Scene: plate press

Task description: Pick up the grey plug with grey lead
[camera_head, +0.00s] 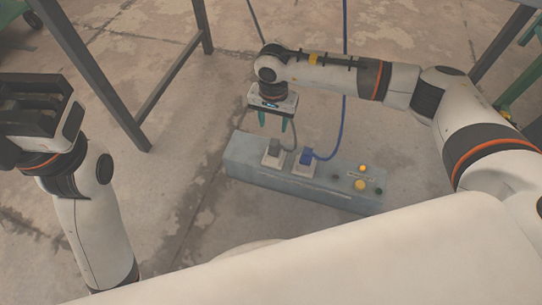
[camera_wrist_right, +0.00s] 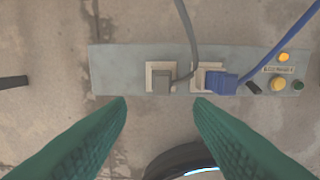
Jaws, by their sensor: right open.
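The grey plug (camera_head: 275,146) with its grey lead sits in the left socket of a grey panel box (camera_head: 240,168). It also shows in the right wrist view (camera_wrist_right: 162,82), its lead (camera_wrist_right: 190,40) curving up out of the frame. A blue plug (camera_head: 306,156) with a blue lead sits in the socket beside it, also seen in the right wrist view (camera_wrist_right: 222,84). My right gripper (camera_head: 273,124) is open and empty, just behind and above the grey plug, with its green fingers (camera_wrist_right: 160,112) apart. My left gripper (camera_head: 40,95) is at the left edge, away from the panel; its fingers are unclear.
Yellow buttons (camera_head: 361,184) and dark knobs are on the panel's right part. A dark metal table frame (camera_head: 120,110) stands at the left, and more legs show at the upper right. The concrete floor (camera_head: 190,200) around the panel is mostly clear.

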